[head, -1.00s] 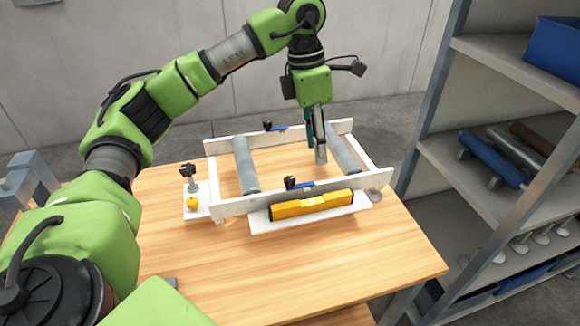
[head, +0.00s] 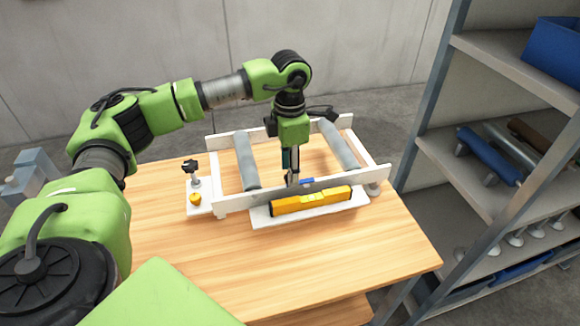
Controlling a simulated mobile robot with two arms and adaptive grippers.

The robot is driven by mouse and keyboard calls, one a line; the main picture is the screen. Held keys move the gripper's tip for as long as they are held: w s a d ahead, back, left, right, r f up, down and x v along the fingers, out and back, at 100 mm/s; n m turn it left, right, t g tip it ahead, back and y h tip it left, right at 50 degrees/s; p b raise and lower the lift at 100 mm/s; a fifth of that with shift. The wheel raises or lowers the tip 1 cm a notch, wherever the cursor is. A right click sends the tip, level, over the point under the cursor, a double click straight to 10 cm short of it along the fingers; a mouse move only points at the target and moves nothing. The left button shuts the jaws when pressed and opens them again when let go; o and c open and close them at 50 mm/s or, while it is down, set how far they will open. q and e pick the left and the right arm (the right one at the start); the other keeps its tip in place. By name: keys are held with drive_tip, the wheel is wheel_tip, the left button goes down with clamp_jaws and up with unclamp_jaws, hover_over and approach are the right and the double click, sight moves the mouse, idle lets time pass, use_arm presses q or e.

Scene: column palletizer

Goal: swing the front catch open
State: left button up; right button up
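The front catch (head: 307,182) is a small blue lever with a black knob on the front white rail (head: 240,198) of the roller frame. My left gripper (head: 292,180) points straight down at this catch and covers its black knob and part of the lever. Its fingertips are at or just behind the front rail; I cannot tell whether they touch the catch. The finger gap is too small and overlapped to read. The rear catch is hidden behind my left arm. My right gripper is out of view.
A yellow spirit level (head: 311,201) lies on a white ledge just in front of the front rail. Two grey rollers (head: 247,160) span the frame. A black knob post (head: 193,170) and a yellow knob (head: 195,199) stand at left. The wooden table (head: 270,260) is clear in front.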

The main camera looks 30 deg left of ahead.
use_arm(q)
drive_tip(key=shift+f, duration=0.5)
drive_tip(key=shift+c, duration=0.4)
clamp_jaws()
